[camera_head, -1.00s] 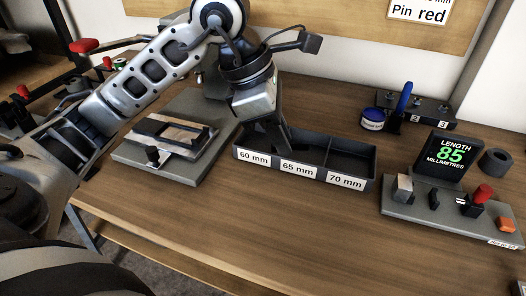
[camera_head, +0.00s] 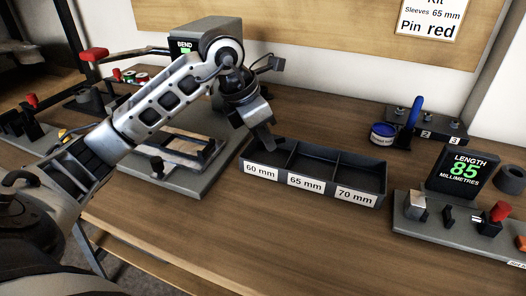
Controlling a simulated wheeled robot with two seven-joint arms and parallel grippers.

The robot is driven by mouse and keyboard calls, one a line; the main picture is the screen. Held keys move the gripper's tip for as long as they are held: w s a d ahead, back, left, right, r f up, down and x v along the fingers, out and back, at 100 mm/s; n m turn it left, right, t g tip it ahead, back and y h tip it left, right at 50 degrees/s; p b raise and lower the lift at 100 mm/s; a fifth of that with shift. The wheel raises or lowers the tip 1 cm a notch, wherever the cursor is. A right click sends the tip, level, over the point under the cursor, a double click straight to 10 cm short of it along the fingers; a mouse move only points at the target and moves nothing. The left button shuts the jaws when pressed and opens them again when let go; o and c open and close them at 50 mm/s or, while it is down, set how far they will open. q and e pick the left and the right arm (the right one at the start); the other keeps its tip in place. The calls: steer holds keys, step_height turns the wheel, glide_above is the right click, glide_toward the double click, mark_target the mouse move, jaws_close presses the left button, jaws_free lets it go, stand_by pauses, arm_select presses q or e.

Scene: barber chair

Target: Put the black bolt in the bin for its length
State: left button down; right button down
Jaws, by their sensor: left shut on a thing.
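The dark three-compartment bin (camera_head: 362,204) stands mid-table, with front labels 60 mm (camera_head: 261,172), 65 mm (camera_head: 305,184) and 70 mm (camera_head: 356,196). My left gripper (camera_head: 266,145) points down over the left, 60 mm compartment, fingertips close to its back-left part. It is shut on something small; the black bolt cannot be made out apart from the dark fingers. The 65 mm and 70 mm compartments look empty. The length gauge display (camera_head: 462,170) reads 85 millimetres. My right gripper is not in view.
A grey plate fixture (camera_head: 205,183) lies left of the bin, under my left arm. The gauge base (camera_head: 415,232) with a red knob (camera_head: 501,211) is at the right. The front table is clear.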

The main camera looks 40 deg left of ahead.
mark_target(269, 161)
arm_select(q)
steer(key=shift+w+a+f, duration=0.3)
steer(key=shift+w+f, duration=0.05)
steer(key=shift+f, duration=0.25)
steer(key=shift+w+a+f, duration=0.15)
steer(key=shift+f, duration=0.85)
steer(key=shift+w+a+f, duration=0.1)
steer(key=shift+a+f, duration=0.05)
steer(key=shift+f, duration=0.8)
steer(key=shift+f+b, duration=0.15)
steer(key=shift+b, duration=0.15)
steer(key=c, duration=1.3)
jaws_free()
steer(key=shift+r, duration=0.35)
steer(key=p+v, duration=0.1)
steer(key=v, duration=1)
steer(key=shift+s+a+r, duration=0.1)
steer(key=shift+s+r, duration=0.05)
steer(key=shift+r, duration=0.2)
